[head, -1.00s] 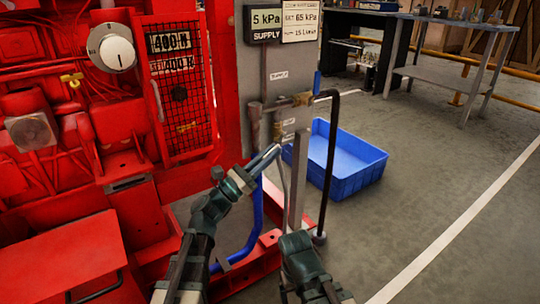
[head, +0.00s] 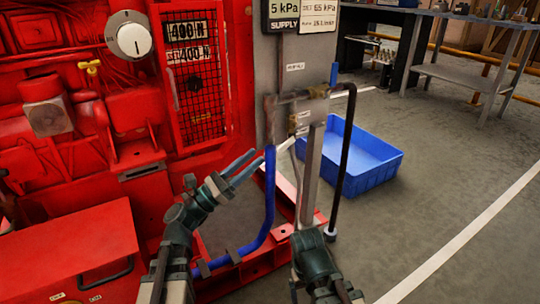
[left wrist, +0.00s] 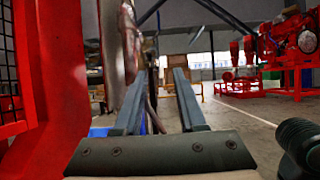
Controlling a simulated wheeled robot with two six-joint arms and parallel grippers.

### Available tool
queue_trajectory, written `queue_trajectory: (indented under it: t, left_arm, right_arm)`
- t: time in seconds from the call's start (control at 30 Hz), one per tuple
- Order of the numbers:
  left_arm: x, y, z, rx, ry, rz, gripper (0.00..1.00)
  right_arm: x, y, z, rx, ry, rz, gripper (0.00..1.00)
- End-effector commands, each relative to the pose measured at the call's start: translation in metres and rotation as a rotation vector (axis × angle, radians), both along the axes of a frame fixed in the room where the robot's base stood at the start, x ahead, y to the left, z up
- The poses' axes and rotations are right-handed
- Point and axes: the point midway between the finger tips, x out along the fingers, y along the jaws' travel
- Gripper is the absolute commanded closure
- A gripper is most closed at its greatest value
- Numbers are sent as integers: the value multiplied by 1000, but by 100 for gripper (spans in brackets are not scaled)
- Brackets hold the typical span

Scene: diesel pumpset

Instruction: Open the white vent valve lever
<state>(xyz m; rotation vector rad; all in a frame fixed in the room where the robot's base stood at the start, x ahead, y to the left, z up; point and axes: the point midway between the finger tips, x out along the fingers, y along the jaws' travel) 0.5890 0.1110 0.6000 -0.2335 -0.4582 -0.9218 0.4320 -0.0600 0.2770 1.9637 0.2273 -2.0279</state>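A pale, whitish bar (head: 286,147), which looks like the white vent valve lever, slants below the brass valve fittings on the grey panel; it is small, and its joint to the valve is unclear. My left gripper (head: 259,156) is left of it, beside the blue hose, with a small gap between its fingers and nothing between them. In the left wrist view the two fingers (left wrist: 157,73) stand apart, and the lever cannot be made out. My right arm's dark end (head: 314,255) is at the bottom middle; its fingers do not show.
The red pumpset (head: 60,160) with its mesh guard and white dial fills the left. A blue hose (head: 270,195), a dark pipe (head: 347,150) and a blue lever (head: 334,73) are around the panel (head: 255,75). A blue bin (head: 365,183) stands behind, right.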

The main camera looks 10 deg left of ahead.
Motion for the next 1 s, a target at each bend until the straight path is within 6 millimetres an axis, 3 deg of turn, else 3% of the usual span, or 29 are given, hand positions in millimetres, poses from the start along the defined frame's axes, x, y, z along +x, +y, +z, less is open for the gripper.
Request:
queue_trajectory:
  t: [0.1, 0.3, 0.67, 0.77, 0.9, 1.0]
  left_arm:
    - [-13, 18, 0, -1, 0, 3, 60]
    - [-24, 33, 0, 0, 0, 0, 60]
    - [-27, 37, 0, 0, 0, -1, 60]
    - [-26, 36, 2, 5, 0, -1, 74]
    - [-22, 25, 17, 77, -4, 2, 100]
    - [-16, 10, 33, 195, -15, 4, 100]
  right_arm:
    - [0, 0, 0, 0, 0, 0, 13]
    - [0, 0, 0, 0, 0, 0, 13]
    - [0, 0, 0, 0, 0, 0, 13]
    - [0, 0, 3, 0, 0, 0, 13]
    - [0, 0, 29, 0, 0, 0, 13]
    - [0, 0, 63, 0, 1, 0, 13]
